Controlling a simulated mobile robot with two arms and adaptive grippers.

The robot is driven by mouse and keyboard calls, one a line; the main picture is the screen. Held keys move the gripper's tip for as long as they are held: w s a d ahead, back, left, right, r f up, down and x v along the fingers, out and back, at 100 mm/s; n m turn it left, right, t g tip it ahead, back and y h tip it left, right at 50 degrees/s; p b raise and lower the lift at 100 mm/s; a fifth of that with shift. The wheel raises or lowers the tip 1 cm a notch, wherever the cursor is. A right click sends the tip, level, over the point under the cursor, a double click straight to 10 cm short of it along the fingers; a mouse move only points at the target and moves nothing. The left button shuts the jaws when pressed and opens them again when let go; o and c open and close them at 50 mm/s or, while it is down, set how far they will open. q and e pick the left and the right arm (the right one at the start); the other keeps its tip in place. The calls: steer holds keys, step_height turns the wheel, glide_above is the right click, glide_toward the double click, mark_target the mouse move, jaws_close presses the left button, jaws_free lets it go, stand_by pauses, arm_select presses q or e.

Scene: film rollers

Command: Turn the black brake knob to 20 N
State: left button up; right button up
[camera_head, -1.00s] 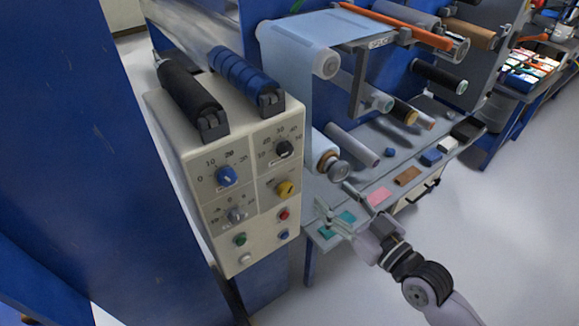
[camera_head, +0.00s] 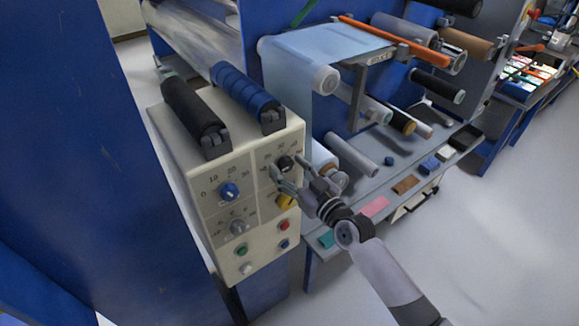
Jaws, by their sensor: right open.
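The black brake knob (camera_head: 285,163) is at the upper right of the beige control panel (camera_head: 228,256), inside a printed number scale. My right gripper (camera_head: 287,174) is open at the panel, with its fingers around or just in front of the black knob. I cannot tell whether they touch it. The fingers and hand hide part of the scale, so the knob's setting cannot be read. My left gripper is out of view.
Close by on the panel are a blue knob (camera_head: 229,191), a grey knob (camera_head: 239,227), a yellow knob (camera_head: 286,201) and several push buttons. A shelf (camera_head: 352,221) with small blocks stands to the right.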

steer(key=shift+c, duration=0.5)
steer(key=c, duration=1.1)
